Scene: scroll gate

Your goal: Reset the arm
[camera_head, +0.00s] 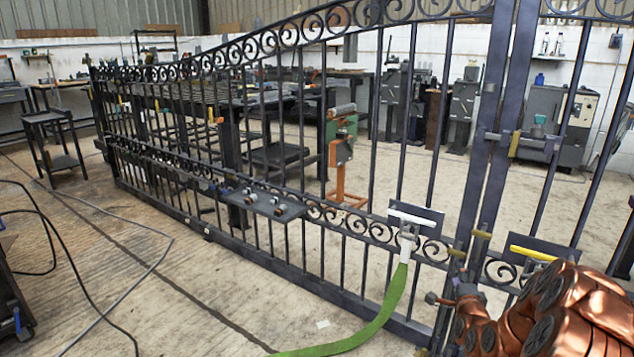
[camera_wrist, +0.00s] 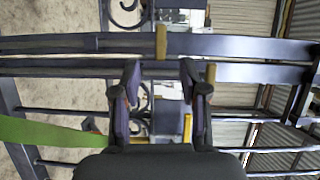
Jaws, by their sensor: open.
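My gripper (camera_wrist: 160,75) is open in the wrist view, with two dark fingers apart and nothing held between them. Dark gate bars (camera_wrist: 240,46) run across the view beyond the fingertips. In the head view my copper-coloured arm fills the lower right corner, close to the right gate leaf. The scroll gate (camera_head: 505,130) stands upright across the room, its two leaves meeting at the thick posts on the right. A green strap (camera_head: 396,290) hangs from a white handle on a dark plate. It also shows at the left of the wrist view (camera_wrist: 45,132).
A yellow handle (camera_head: 532,254) sits on the right leaf, beside my arm. A small shelf (camera_head: 262,205) is fixed to the left leaf. Black cables (camera_head: 75,265) lie on the floor at left. Workbenches and machines stand behind the gate. The floor in front is mostly clear.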

